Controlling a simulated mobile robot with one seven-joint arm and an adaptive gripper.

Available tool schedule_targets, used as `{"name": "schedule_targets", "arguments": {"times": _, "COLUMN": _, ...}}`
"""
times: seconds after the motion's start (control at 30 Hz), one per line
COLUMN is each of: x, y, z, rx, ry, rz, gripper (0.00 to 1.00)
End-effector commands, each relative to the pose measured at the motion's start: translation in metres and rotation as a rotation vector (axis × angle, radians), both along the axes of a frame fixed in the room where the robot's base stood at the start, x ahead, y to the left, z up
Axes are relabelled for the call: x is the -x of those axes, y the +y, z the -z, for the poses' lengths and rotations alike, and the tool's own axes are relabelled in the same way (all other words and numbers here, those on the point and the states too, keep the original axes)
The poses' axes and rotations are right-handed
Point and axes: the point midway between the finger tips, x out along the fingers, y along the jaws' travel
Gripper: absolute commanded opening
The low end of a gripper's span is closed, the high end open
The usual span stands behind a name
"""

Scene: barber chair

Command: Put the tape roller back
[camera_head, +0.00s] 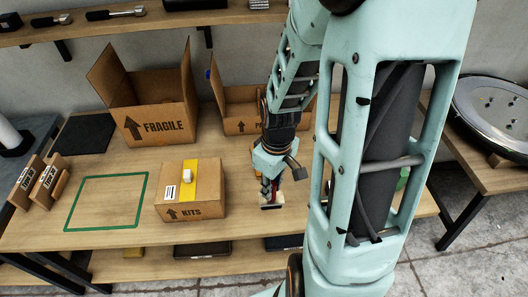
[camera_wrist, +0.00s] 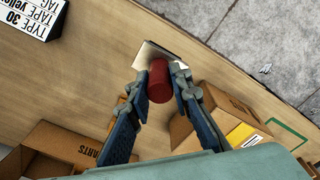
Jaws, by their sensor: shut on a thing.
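My gripper (camera_head: 268,190) hangs low over the wooden table, right of the KITS box. In the wrist view my gripper (camera_wrist: 160,84) is shut on a dark red cylinder (camera_wrist: 159,75), taken to be part of the tape roller. A pale flat piece (camera_wrist: 147,52) shows behind the cylinder; whether it is joined to it I cannot tell. In the head view a small dark and pale piece with a red part (camera_head: 271,207) shows under the fingers. Whether it touches the tabletop is unclear.
The KITS box (camera_head: 191,205) stands left of my gripper, and a green outline (camera_head: 105,228) marks bare table farther left. The open FRAGILE box (camera_head: 155,120) and another open carton (camera_head: 232,127) stand behind.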

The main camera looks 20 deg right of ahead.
Motion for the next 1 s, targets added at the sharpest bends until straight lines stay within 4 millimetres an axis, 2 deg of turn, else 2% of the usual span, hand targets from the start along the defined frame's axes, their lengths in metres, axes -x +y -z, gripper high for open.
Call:
{"name": "schedule_targets", "arguments": {"times": 0.07, "x": -0.012, "y": -0.017, "z": 0.014, "rx": -0.001, "ry": -0.001, "rz": 0.006, "gripper": 0.00}}
{"name": "schedule_targets", "arguments": {"times": 0.1, "x": -0.015, "y": -0.020, "z": 0.025, "rx": -0.001, "ry": 0.001, "rz": 0.005, "gripper": 0.00}}
{"name": "schedule_targets", "arguments": {"times": 0.2, "x": -0.023, "y": -0.031, "z": 0.041, "rx": -0.001, "ry": -0.001, "rz": 0.002, "gripper": 0.00}}
{"name": "schedule_targets", "arguments": {"times": 0.33, "x": -0.030, "y": -0.041, "z": 0.054, "rx": 0.000, "ry": -0.001, "rz": 0.002, "gripper": 0.00}}
{"name": "schedule_targets", "arguments": {"times": 0.57, "x": -0.036, "y": -0.048, "z": 0.061, "rx": 0.000, "ry": -0.001, "rz": 0.000, "gripper": 0.00}}
{"name": "schedule_targets", "arguments": {"times": 0.83, "x": -0.039, "y": -0.053, "z": 0.093, "rx": 0.000, "ry": -0.001, "rz": 0.000, "gripper": 0.00}}
{"name": "schedule_targets", "arguments": {"times": 1.0, "x": -0.039, "y": -0.053, "z": 0.098, "rx": 0.000, "ry": -0.001, "rz": 0.000, "gripper": 0.00}}
